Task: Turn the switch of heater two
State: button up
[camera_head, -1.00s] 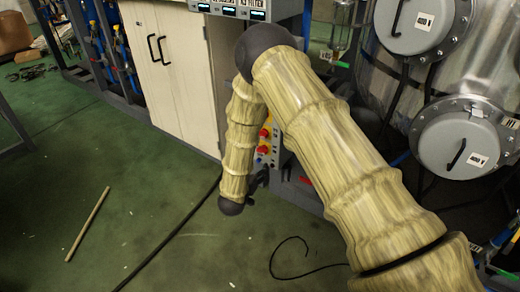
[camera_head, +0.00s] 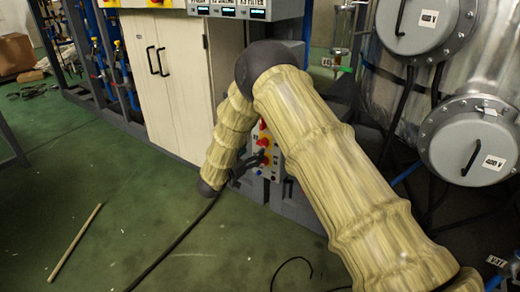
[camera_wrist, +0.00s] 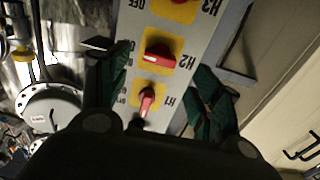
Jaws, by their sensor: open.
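In the wrist view, the heater two switch (camera_wrist: 158,56) is a red knob on a yellow plate, labelled H2 upside down. Its handle lies roughly crosswise in the picture. My gripper (camera_wrist: 162,72) is open, with one dark green-padded finger on each side of the switch panel (camera_wrist: 193,68). The H2 knob lies between and slightly beyond the fingertips; no contact shows. The H1 knob (camera_wrist: 147,101) is nearer my palm, with its handle pointing nearly lengthwise. In the head view, my gripper (camera_head: 246,168) is at the panel (camera_head: 276,160), small and partly lost against it.
Another yellow-plated switch (camera_wrist: 176,8), labelled H3, is just past H2. White cabinet doors (camera_head: 165,70) stand left of the panel, and a metal vessel with round lids (camera_head: 468,140) stands to the right. A black cable (camera_head: 180,240) and a stick (camera_head: 75,243) lie on the green floor.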

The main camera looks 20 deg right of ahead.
aim_at(260, 145)
jog(key=shift+b+x, duration=0.65)
jog(key=shift+x, duration=2.35)
jog(key=shift+c, duration=0.3)
jog(key=c, duration=1)
